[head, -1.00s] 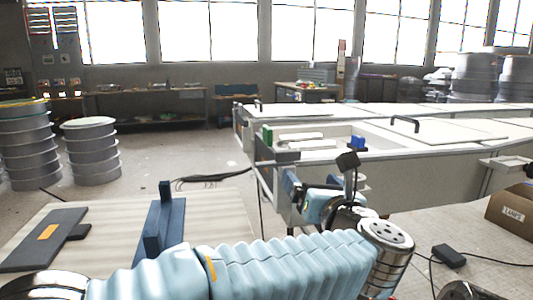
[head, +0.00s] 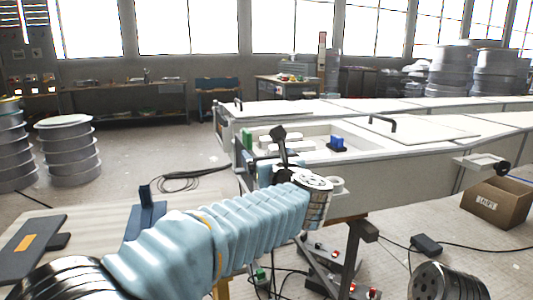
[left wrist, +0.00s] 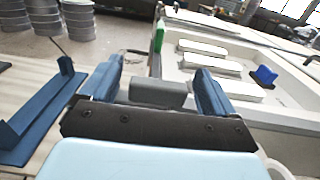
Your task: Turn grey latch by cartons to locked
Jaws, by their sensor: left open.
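A grey block-like handle (left wrist: 158,94), which looks like the grey latch, sits by the near edge of a white mould (left wrist: 215,113). In the left wrist view it lies between the two blue fingers of my left gripper (left wrist: 160,76). The fingers are open, with a gap on each side of it. In the head view my left gripper is mostly hidden behind my own forearm at the mould's corner. White box-like blocks, perhaps the cartons (left wrist: 203,47), lie inside the mould. My right gripper is not in view.
A green block (left wrist: 159,37) and a blue block (left wrist: 264,75) sit on the mould. A pale table with a dark blue bracket (head: 146,218) is at left. A cardboard box (head: 497,203) stands at right. Cables (head: 185,180) lie on the floor.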

